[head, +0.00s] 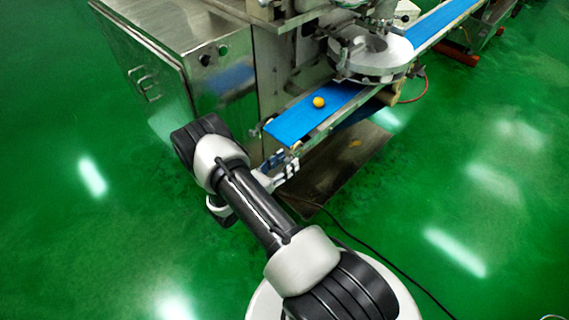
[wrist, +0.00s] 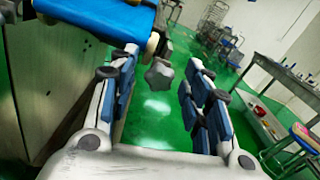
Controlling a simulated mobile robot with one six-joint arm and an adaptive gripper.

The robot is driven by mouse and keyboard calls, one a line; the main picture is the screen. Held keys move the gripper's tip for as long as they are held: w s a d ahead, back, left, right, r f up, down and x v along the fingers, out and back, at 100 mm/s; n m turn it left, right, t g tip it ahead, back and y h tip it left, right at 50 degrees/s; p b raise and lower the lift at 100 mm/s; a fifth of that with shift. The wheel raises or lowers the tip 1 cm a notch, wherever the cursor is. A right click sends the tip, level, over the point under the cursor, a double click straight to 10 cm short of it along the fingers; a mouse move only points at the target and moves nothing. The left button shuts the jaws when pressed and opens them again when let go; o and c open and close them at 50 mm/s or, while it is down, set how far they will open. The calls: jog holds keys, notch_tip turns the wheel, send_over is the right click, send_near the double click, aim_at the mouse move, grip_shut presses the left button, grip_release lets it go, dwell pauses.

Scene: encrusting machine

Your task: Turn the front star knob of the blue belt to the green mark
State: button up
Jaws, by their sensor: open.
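The blue belt (head: 298,120) runs out from the machine in the head view, and its end shows at the top left of the wrist view (wrist: 100,12). In the wrist view a grey star knob (wrist: 159,77) sits just below and right of the belt's end. My gripper (wrist: 162,62) is open, with one finger on each side of the knob in that view. Whether the fingers touch it I cannot tell. In the head view my gripper (head: 287,170) is small beside the belt's near end, and the knob cannot be made out. I cannot make out a green mark.
A yellow ball (head: 318,102) lies on the belt. The steel machine cabinet (head: 150,65) stands left of the belt. A black cable (head: 375,255) lies on the green floor. A table (wrist: 280,75) and stools stand farther off at the right of the wrist view.

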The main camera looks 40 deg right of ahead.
grip_shut()
jog(key=shift+m, duration=1.6)
grip_release()
jog(key=s+a, duration=0.1)
jog(key=a, duration=1.1)
